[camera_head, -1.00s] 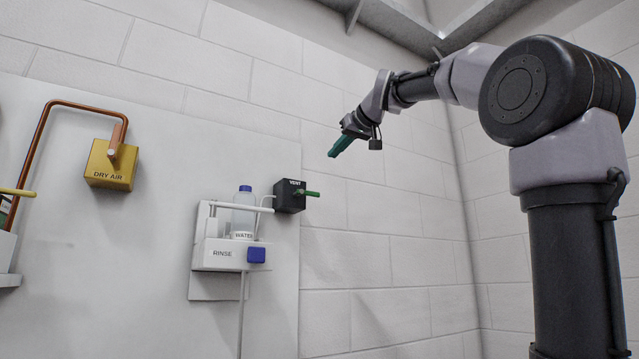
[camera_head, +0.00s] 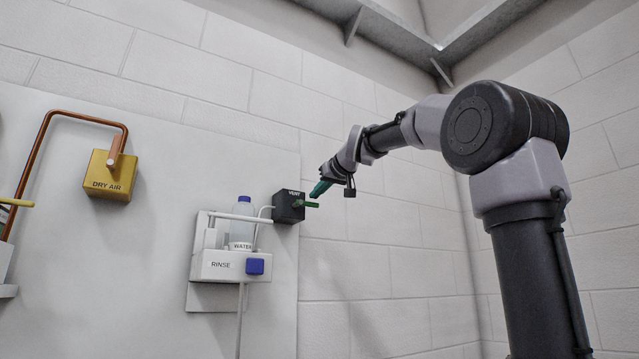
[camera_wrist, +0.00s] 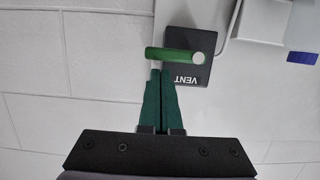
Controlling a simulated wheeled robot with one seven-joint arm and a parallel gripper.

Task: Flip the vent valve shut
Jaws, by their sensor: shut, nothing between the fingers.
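The vent valve is a black box (camera_head: 287,206) marked VENT on the right edge of the white panel. Its green lever (camera_head: 306,204) points to the right, roughly level. In the wrist view the black box (camera_wrist: 195,70) and green lever (camera_wrist: 172,54) show upside down, with the lever pointing left. My gripper (camera_head: 318,190) has green fingers, shut and empty, just above the lever. In the wrist view the fingertips (camera_wrist: 160,72) are at the lever's side near its free end. I cannot tell whether they touch it.
Left of the vent is a rinse unit (camera_head: 220,265) with a blue button (camera_head: 255,266) and a water bottle (camera_head: 242,220). A yellow DRY AIR box (camera_head: 110,178) with a copper pipe (camera_head: 85,112) is at the left. The brick wall right of the panel is bare.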

